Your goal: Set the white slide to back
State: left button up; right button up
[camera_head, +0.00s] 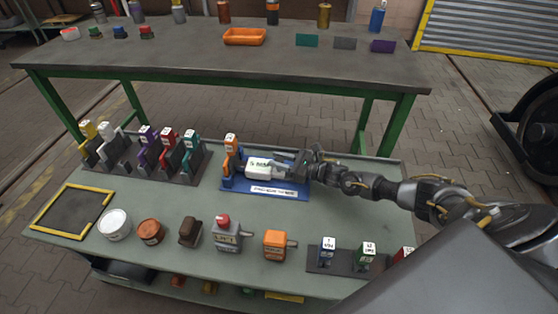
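The white slide (258,170) looks like a white block with small dark lettering. It lies on a blue base (232,185) with a white label strip along its front edge. An orange upright piece (231,150) stands at the base's left end. My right gripper (282,162) reaches in from the right, low over the base, with its fingers at the right end of the white block. The fingers are small and partly merge with the block, so whether they are shut on it is unclear. My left gripper is not in view.
A rack of coloured upright pieces (143,160) stands left of the blue base. In front are a yellow-edged tray (76,188), round tins, a grey block (228,238) and an orange block (275,244). A dark table (190,62) with an orange tray (244,37) stands behind.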

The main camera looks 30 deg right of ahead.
grip_shut()
jog(key=shift+v, duration=1.35)
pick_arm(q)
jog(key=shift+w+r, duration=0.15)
pick_arm(e)
jog(key=shift+d, duration=0.4)
jog(key=shift+o, duration=1.8)
grip_release()
jog(key=shift+f, duration=0.1)
jog(key=o, duration=0.4)
jog(key=shift+d, duration=0.1)
jog(key=v, duration=0.9)
jog(key=shift+s, duration=0.15)
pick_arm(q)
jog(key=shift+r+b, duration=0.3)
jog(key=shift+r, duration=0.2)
pick_arm(e)
jog(key=shift+s+d, duration=0.5)
jog(key=shift+s, duration=0.05)
